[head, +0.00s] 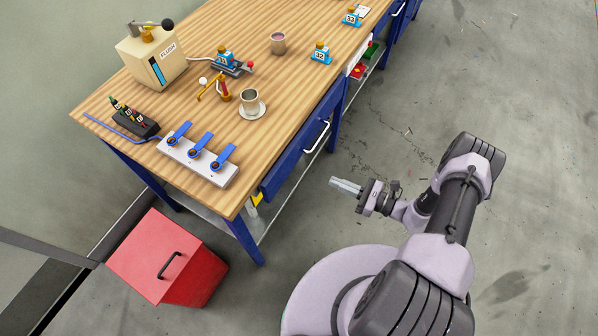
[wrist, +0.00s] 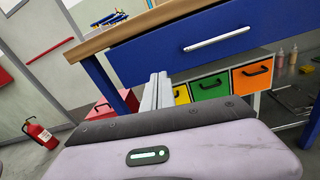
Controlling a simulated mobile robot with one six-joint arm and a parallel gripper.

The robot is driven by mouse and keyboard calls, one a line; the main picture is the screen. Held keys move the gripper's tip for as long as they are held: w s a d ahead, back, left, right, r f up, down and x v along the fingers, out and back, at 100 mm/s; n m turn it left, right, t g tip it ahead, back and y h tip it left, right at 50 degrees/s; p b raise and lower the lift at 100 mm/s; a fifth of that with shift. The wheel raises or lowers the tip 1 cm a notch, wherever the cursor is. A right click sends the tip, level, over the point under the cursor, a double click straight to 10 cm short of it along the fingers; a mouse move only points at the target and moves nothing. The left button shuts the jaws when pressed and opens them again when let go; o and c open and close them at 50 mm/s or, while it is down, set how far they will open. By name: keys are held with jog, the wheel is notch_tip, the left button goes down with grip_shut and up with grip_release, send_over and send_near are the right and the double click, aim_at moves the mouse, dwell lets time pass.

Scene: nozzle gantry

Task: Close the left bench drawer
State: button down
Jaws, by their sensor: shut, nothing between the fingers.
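The left bench drawer has a blue front (head: 290,163) under the near long edge of the wooden bench (head: 185,60), with a pale bar handle (head: 317,137). In the wrist view the blue drawer front (wrist: 150,50) fills the upper middle, and its silver handle (wrist: 216,38) is up and right of the fingertips. The front seems to stand out a little from the bench; how far is hard to tell. My gripper (head: 345,186) is shut and empty, beside the drawer over open floor. In the wrist view my gripper (wrist: 158,90) shows its fingers together, below the drawer front, seemingly apart from it.
A blue bench leg (wrist: 108,88) stands left of the drawer. Yellow, green (wrist: 208,87) and orange bins sit below it. A red box (head: 168,258) is on the floor at the bench end. Cups, a valve strip (head: 197,161) and a machine stand on top. Floor right of the bench is clear.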

jog(key=t+b, duration=0.1)
jog(key=b, duration=0.1)
send_near(293, 160)
jog(key=shift+n, duration=0.4)
jog(key=x, duration=0.6)
jog(key=shift+w+a+r, duration=0.1)
jog(key=shift+a, duration=0.35)
jog(key=b+x, duration=0.1)
jog(key=x, duration=0.2)
jog(key=shift+w+r, duration=0.1)
jog(key=shift+d, duration=0.15)
